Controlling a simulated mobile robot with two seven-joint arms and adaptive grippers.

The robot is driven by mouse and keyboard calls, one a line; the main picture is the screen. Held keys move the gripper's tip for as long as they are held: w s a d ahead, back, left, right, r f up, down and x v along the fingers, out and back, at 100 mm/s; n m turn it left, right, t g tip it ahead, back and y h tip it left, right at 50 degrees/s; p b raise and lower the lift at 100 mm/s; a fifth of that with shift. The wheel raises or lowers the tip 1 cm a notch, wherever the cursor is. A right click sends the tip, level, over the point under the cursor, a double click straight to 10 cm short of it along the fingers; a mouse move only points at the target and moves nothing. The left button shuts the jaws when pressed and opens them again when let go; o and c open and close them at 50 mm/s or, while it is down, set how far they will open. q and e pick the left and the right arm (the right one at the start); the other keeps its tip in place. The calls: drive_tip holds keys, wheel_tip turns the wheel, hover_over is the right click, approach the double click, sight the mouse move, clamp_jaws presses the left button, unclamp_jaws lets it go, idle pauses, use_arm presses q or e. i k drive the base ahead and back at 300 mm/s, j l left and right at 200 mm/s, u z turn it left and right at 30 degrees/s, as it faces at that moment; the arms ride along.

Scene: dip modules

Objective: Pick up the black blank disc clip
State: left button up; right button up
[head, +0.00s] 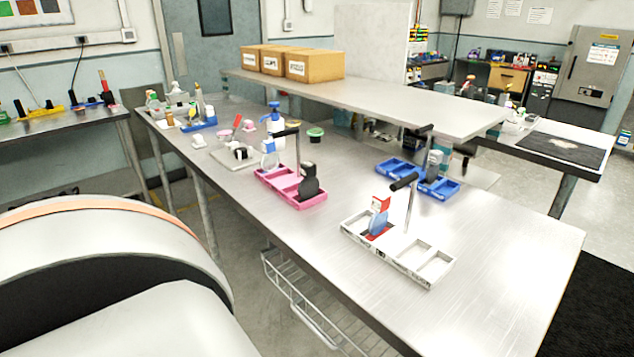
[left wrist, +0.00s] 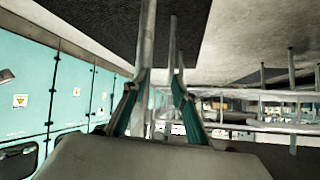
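A black rounded clip (head: 309,184) stands upright in the right part of a pink caddy (head: 268,180) on the metal table, in the head view. It looks like the black disc clip, but is too small for me to read any marking. My left gripper (left wrist: 157,108) shows in the left wrist view with its two fingers apart and nothing between them. It faces away from the table objects, and no clip shows in that view. My right gripper is in neither view.
A white caddy (head: 388,253) with a blue disc stands to the right on the table (head: 480,262), and a blue caddy (head: 440,188) behind. A raised shelf (head: 400,100) bears cardboard boxes. The table's front right is clear. Teal cabinets (left wrist: 75,85) show in the left wrist view.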

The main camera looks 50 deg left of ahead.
sight(308, 188)
drive_tip(key=k+j+z, duration=0.15)
drive_tip(key=j, duration=0.3)
drive_tip(key=k+j+z, duration=0.15)
drive_tip(key=k+j, duration=0.3)
drive_tip(key=j, duration=0.15)
drive_tip(key=k+j, duration=0.15)
drive_tip(key=j, duration=0.2)
drive_tip(key=k+j+z, duration=0.1)
drive_tip(key=j, duration=0.2)
drive_tip(key=k, duration=0.05)
